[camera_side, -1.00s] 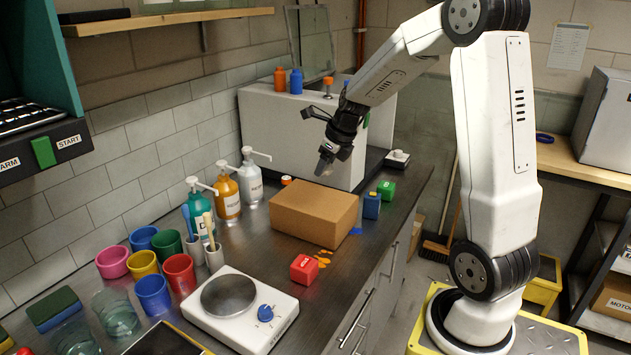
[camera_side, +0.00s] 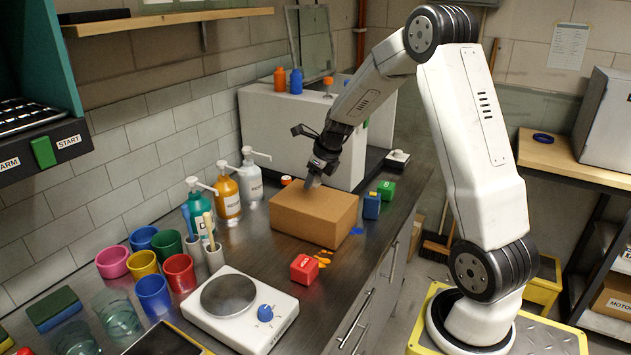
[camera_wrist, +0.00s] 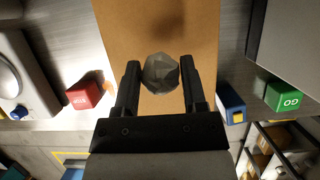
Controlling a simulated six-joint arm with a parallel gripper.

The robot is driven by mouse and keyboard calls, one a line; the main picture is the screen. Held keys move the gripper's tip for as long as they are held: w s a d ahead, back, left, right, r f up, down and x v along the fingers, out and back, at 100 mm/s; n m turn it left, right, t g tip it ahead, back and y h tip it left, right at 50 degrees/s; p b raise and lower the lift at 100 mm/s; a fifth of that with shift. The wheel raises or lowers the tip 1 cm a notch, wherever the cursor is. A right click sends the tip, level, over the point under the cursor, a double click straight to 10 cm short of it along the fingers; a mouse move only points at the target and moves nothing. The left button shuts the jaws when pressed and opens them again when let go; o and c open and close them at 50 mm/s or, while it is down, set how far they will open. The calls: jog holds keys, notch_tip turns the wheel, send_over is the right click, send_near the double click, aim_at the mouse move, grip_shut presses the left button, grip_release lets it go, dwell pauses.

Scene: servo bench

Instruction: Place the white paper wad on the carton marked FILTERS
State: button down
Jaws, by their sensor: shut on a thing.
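My gripper (camera_side: 313,178) is just over the far part of the top of a brown carton (camera_side: 305,212). In the wrist view my gripper (camera_wrist: 160,66) is shut on a crumpled, greyish-white paper wad (camera_wrist: 160,75), one finger on each side. The carton's brown top (camera_wrist: 155,25) lies beneath the wad in that view. I cannot tell whether the wad touches the carton. No FILTERS marking is readable on the carton's visible faces. In the side view the wad is too small and too hidden by the fingers to make out clearly.
A red block (camera_side: 304,268) is in front of the carton; blue (camera_side: 371,206) and green (camera_side: 386,189) blocks are at its right. Pump bottles (camera_side: 227,191) stand to its left and a white machine (camera_side: 290,133) behind. A scale (camera_side: 240,308) and several coloured cups are at front left.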

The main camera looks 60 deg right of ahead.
aim_at(314, 188)
jog(key=shift+f, duration=1.5)
jog(key=shift+c, duration=0.7)
grip_release()
jog(key=shift+f, duration=0.1)
jog(key=v, duration=1.2)
